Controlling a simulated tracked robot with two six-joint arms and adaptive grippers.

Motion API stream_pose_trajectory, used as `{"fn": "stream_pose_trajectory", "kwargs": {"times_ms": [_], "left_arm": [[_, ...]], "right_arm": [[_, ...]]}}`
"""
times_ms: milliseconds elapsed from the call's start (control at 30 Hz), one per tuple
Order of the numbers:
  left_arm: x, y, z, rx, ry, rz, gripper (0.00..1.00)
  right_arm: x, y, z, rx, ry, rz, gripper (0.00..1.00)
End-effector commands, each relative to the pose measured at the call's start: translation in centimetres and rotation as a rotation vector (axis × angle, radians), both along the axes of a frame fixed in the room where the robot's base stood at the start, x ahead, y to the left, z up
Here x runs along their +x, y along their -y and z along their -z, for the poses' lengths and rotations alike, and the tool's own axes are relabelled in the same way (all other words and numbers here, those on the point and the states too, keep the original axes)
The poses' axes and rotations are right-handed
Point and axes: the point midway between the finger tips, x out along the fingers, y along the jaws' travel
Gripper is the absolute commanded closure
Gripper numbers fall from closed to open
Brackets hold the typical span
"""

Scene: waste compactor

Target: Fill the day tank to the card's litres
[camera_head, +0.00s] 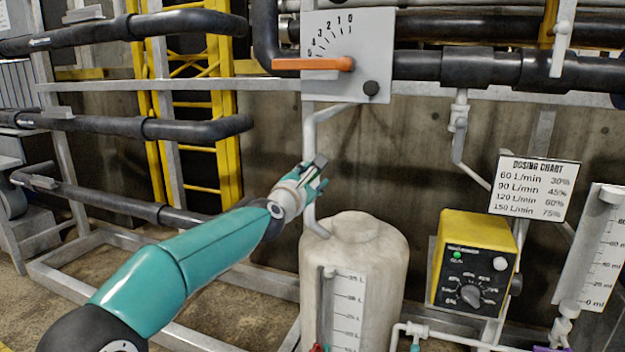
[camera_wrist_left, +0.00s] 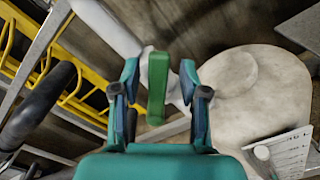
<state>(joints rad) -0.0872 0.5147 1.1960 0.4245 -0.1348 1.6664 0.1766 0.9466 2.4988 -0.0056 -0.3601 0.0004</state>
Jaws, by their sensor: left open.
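The day tank (camera_head: 385,255) is a pale, round-shouldered tank at the lower middle of the head view. Its litre scale (camera_head: 348,312) shows marks from 35 L downward; I cannot make out a liquid level. My left gripper (camera_head: 318,172) is beside the pale fill pipe (camera_head: 310,131) above the tank. In the left wrist view my left gripper (camera_wrist_left: 159,72) is open, its fingers either side of a green handle (camera_wrist_left: 157,92), with gaps visible on both sides. The tank top (camera_wrist_left: 265,90) is to the right there. My right gripper is not in view. I see no card stating litres.
An orange lever (camera_head: 313,64) lies horizontally across a 0–5 dial plate (camera_head: 375,45). A dosing chart (camera_head: 534,188), a yellow dosing unit (camera_head: 478,245) and a graduated tube (camera_head: 598,250) stand at right. Dark pipes (camera_head: 180,127) and metal framing occupy the left.

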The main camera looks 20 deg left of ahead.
Motion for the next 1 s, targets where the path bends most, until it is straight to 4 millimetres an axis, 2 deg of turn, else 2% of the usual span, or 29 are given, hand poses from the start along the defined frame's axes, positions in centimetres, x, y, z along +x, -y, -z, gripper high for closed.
{"fn": "stream_pose_trajectory", "kwargs": {"times_ms": [167, 367, 800, 1000], "left_arm": [[-0.3, 0.0, -0.2, 0.001, 0.002, -0.001, 0.56], [-1.9, -0.1, -0.3, 0.002, 0.003, -0.002, 0.56], [-9.3, -0.3, -0.1, 0.000, 0.001, 0.000, 0.56], [-11.4, -0.4, 0.0, -0.001, -0.001, 0.001, 0.56]], "right_arm": [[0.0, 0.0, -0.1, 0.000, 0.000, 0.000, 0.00], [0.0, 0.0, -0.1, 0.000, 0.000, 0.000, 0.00], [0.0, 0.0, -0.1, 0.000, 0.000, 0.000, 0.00], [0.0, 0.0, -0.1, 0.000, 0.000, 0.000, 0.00]]}}
